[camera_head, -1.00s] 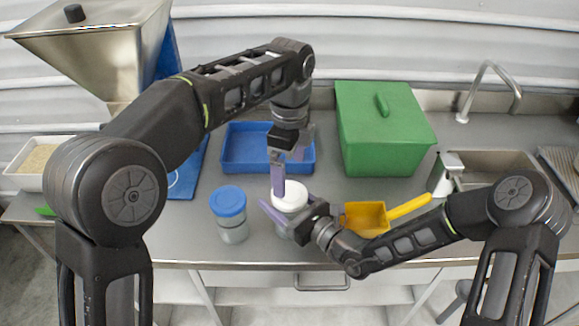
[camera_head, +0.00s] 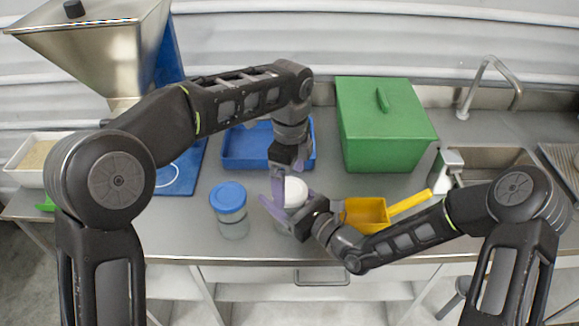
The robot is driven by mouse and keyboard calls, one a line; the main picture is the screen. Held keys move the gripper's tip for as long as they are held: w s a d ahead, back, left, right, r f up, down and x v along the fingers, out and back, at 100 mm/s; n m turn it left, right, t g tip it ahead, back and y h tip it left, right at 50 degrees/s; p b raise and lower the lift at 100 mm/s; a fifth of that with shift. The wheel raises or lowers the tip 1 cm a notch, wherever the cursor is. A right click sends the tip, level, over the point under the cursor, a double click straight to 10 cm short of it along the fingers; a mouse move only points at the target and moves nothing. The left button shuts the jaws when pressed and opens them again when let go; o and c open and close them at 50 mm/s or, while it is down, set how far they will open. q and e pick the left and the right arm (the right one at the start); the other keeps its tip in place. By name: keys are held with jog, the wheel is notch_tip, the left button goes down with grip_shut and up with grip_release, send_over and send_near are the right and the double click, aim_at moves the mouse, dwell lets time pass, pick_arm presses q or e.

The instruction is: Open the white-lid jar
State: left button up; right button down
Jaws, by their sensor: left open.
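The white-lid jar (camera_head: 295,193) stands upright on the counter near its front edge, its white lid on top. Its body is mostly hidden by my grippers. My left gripper (camera_head: 285,194) points down from above at the lid, open, with a purple finger at the lid's left side; its other finger is hard to make out. My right gripper (camera_head: 287,208) comes in low from the right, its purple fingers around the jar's body below the lid, and it looks shut on it. The contact itself is partly hidden.
A blue-lid jar (camera_head: 229,198) stands close on the left. A yellow scoop (camera_head: 366,214) lies to the right. Behind are a blue tray (camera_head: 240,163) and a green lidded box (camera_head: 385,130). A metal hopper (camera_head: 100,50) and a white bin (camera_head: 25,178) stand left.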

aim_at(290, 189)
pick_arm(q)
jog(key=shift+f, duration=1.55)
jog(key=shift+c, duration=0.2)
jog(key=c, duration=1.4)
jog(key=shift+n, duration=1.5)
jog(key=shift+c, duration=0.2)
jog(key=shift+r, duration=0.15)
jog(key=shift+r, duration=1)
